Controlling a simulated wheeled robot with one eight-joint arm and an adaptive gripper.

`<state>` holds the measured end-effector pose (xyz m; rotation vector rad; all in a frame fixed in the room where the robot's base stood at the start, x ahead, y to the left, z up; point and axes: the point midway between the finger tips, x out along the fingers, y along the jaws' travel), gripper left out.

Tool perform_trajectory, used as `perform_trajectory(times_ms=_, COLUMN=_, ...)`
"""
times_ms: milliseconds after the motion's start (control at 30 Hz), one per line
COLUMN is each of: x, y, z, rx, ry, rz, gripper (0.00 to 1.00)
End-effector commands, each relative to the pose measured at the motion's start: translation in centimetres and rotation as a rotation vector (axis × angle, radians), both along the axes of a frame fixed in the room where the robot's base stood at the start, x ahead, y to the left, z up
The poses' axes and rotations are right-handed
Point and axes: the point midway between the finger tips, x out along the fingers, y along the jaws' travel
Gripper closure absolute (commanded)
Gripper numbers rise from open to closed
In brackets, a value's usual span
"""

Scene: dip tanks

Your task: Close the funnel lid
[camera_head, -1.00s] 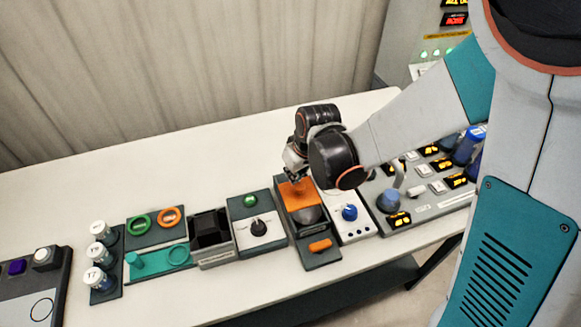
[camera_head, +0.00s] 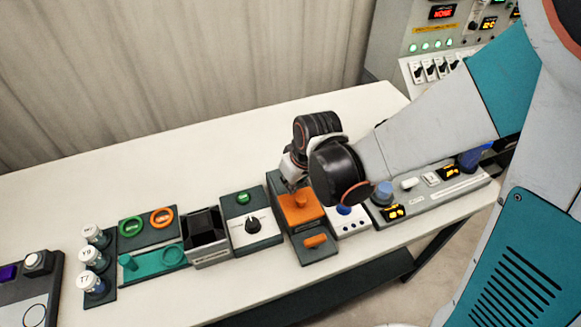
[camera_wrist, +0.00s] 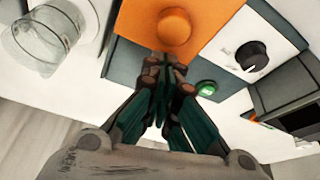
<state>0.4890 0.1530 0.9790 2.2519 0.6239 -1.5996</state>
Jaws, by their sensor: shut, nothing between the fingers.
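The funnel lid (camera_head: 302,214) is an orange plate with a round orange knob, on a dark grey box (camera_head: 318,254). It lies flat or nearly flat, and no funnel shows under it. In the wrist view the lid (camera_wrist: 140,18) and its knob (camera_wrist: 173,27) are at the top. My gripper (camera_head: 291,186) is at the lid's back edge, partly hidden by my wrist. In the wrist view its fingers (camera_wrist: 168,65) are together and empty beside the lid's edge; whether they touch it I cannot tell.
To the left stand a dial box with a green button (camera_head: 243,198), a black open bin (camera_head: 206,233), a teal tray (camera_head: 155,262) and labelled vials (camera_head: 95,261). A control panel (camera_head: 440,195) is on the right. The table behind is clear. A clear glass (camera_wrist: 45,42) shows in the wrist view.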

Motion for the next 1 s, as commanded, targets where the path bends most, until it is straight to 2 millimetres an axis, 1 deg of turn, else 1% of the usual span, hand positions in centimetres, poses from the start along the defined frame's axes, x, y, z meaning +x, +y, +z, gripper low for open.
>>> perform_trajectory(times_ms=33, x=0.9, y=0.3, z=-0.1, rx=0.001, ry=-0.002, rz=0.000, gripper=1.00)
perform_trajectory(times_ms=100, x=2.0, y=0.8, z=-0.1, rx=0.002, ry=-0.004, rz=-0.001, gripper=1.00)
perform_trajectory(times_ms=200, x=1.3, y=0.3, z=2.4, rx=0.001, ry=-0.004, rz=-0.003, gripper=1.00)
perform_trajectory(times_ms=300, x=0.8, y=0.1, z=4.1, rx=0.002, ry=-0.005, rz=-0.003, gripper=1.00)
perform_trajectory(times_ms=500, x=-0.1, y=-0.5, z=7.1, rx=0.001, ry=-0.006, rz=-0.001, gripper=1.00)
perform_trajectory(times_ms=600, x=-0.5, y=-0.6, z=8.2, rx=0.001, ry=-0.006, rz=-0.001, gripper=1.00)
perform_trajectory(times_ms=800, x=-1.0, y=-0.9, z=9.5, rx=0.002, ry=-0.006, rz=0.001, gripper=1.00)
perform_trajectory(times_ms=1000, x=-1.1, y=-1.0, z=9.6, rx=0.002, ry=-0.006, rz=0.000, gripper=1.00)
